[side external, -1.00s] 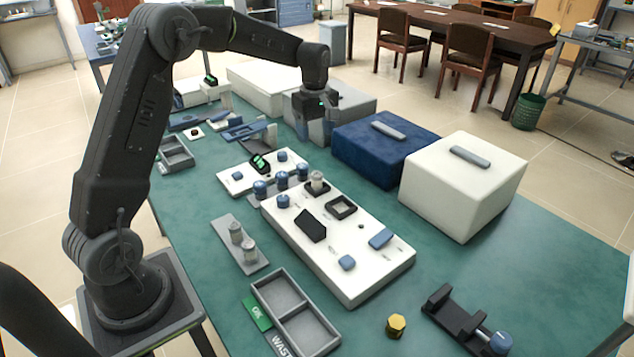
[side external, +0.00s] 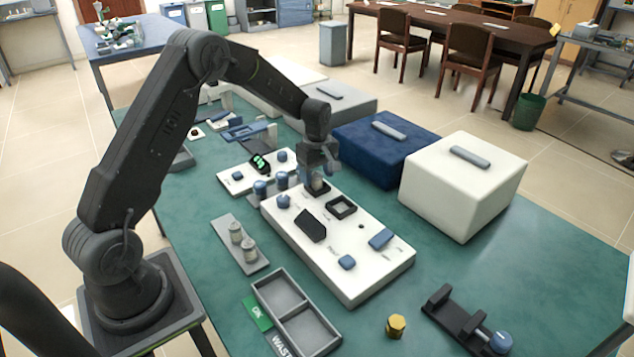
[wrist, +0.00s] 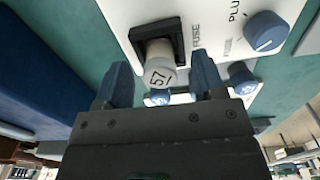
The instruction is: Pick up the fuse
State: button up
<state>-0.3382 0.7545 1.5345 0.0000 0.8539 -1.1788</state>
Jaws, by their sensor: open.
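The fuse (wrist: 160,72) is a pale cylinder with a "57" mark on its end. It stands in a dark square socket (wrist: 140,35) beside the printed word FUSE on the white panel (side external: 350,285). In the side view the fuse (side external: 318,186) is partly hidden under my gripper. My gripper (side external: 318,172) points down just above it. In the wrist view the blue fingers of my gripper (wrist: 161,66) are apart, one on each side of the fuse in the picture. I cannot tell how far down they reach along it, and no contact shows.
Blue knobs (wrist: 265,31) stand close to the socket. An empty dark square socket (side external: 341,207) is in front. A grey rack (side external: 258,264) holds two similar cylinders. The divided tray (side external: 266,293) is empty.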

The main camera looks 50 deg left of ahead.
jog(key=shift+f, duration=0.85)
jog(key=shift+c, duration=0.2)
jog(key=c, duration=1)
jog(key=shift+r, duration=0.1)
jog(key=shift+c, duration=0.2)
jog(key=shift+r, duration=0.1)
